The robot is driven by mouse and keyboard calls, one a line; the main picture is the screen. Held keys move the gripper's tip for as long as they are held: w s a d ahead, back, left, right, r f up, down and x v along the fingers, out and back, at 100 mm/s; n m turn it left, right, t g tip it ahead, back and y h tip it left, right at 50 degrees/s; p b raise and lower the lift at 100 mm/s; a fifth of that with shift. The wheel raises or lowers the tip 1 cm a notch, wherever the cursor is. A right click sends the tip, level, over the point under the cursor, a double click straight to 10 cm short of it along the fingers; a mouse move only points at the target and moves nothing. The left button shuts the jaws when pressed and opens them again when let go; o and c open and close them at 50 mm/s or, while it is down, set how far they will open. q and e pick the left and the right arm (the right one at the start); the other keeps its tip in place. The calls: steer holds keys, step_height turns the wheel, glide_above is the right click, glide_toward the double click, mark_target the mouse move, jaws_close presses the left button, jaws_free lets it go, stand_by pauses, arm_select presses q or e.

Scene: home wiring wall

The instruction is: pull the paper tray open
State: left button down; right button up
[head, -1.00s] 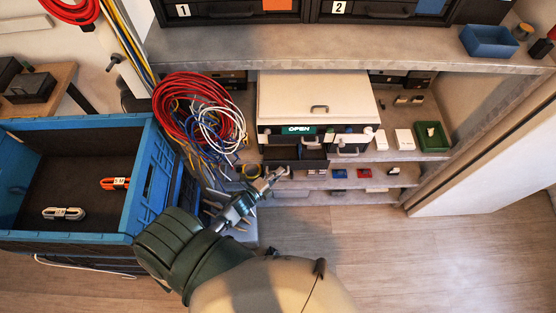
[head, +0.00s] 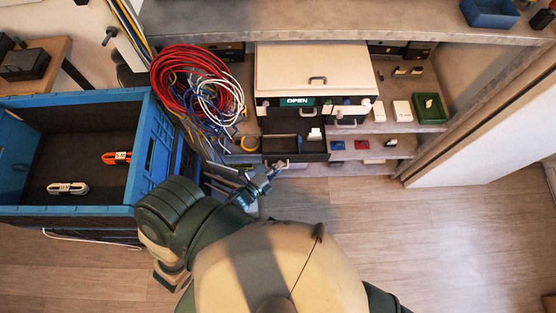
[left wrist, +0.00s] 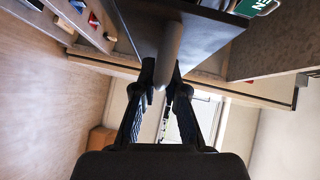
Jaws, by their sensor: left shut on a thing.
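The paper tray (head: 295,158) is a dark drawer at the lower left of a white-topped machine (head: 312,72) with a green OPEN sign. It stands pulled out towards me, and its dark inside shows, with a small white item at its right. My left gripper (head: 277,171) is at the tray's front. In the left wrist view my left gripper (left wrist: 163,75) has its two fingers shut on the tray's grey handle bar (left wrist: 171,52), under the dark tray front. My right gripper is not in view.
A blue crate (head: 150,150) with coiled cables stands at the left. Red, white and blue wire coils (head: 198,95) hang close to the tray's left. A green bin (head: 430,108) and small boxes sit on the shelf at right. The wooden floor in front is clear.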

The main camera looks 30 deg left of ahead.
arm_select(q)
steer(key=c, duration=1.2)
jaws_free()
steer(key=shift+a+f, duration=0.15)
steer(key=v, duration=1.2)
